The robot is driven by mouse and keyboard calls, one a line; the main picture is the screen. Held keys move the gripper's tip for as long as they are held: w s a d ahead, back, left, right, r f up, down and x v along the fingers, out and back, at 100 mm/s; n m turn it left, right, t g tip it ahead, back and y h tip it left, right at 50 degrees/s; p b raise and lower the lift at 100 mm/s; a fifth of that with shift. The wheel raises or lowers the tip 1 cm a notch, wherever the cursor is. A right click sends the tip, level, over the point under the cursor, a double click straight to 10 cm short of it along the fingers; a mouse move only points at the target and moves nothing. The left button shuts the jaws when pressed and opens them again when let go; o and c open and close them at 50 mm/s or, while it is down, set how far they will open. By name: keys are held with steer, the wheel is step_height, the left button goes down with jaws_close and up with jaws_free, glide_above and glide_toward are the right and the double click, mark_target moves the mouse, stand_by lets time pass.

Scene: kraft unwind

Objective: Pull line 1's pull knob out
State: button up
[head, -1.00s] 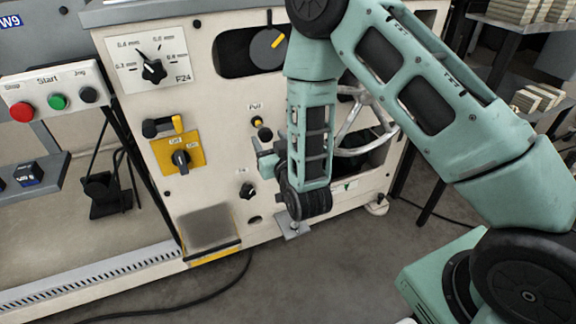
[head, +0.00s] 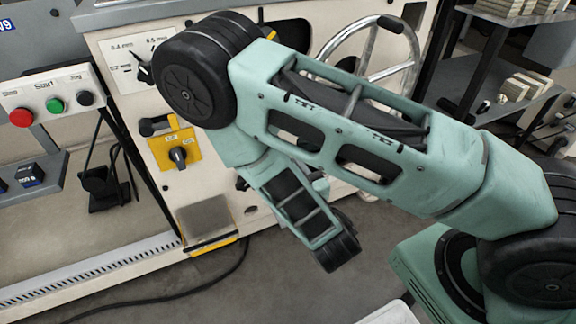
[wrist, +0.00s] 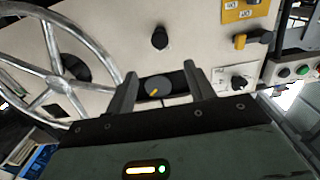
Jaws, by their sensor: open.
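In the wrist view, which shows the panel upside down, a black knob (wrist: 160,38) stands out from the cream panel. From its place it is the pull knob, but its label is not readable there. My gripper (wrist: 160,85) is open and empty, its two fingers apart. Between the fingers in the picture shows a grey dial (wrist: 157,86) with a yellow mark, in a dark slot. The pull knob appears beyond the fingertips, apart from them. In the head view my arm hides the pull knob and the gripper. How far out the knob stands is unclear.
A spoked metal handwheel (wrist: 55,80) is left of the gripper in the wrist view; it also shows in the head view (head: 372,50). A yellow-plated switch (head: 177,155) and a Start button box (head: 55,100) are on the left. Grey floor is clear in front.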

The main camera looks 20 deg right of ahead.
steer(key=shift+s+r+p, duration=0.1)
steer(key=shift+s+p, duration=0.2)
steer(key=shift+s, duration=0.45)
steer(key=s+a+r+g+y, duration=0.2)
steer(key=s+a+g+y, duration=0.1)
steer(key=a+g, duration=0.8)
steer(key=s+r+n+g, duration=0.4)
steer(key=s+r+g, duration=0.1)
steer(key=s+r, duration=0.35)
steer(key=s+d+r+n+g+h, duration=0.2)
steer(key=s+d+r+n, duration=0.15)
steer(key=s, duration=0.35)
step_height(320, 180, up, 25)
steer(key=d+p, duration=0.1)
steer(key=p, duration=2.2)
steer(key=shift+d+f+p, duration=0.15)
steer(key=shift+p, duration=0.15)
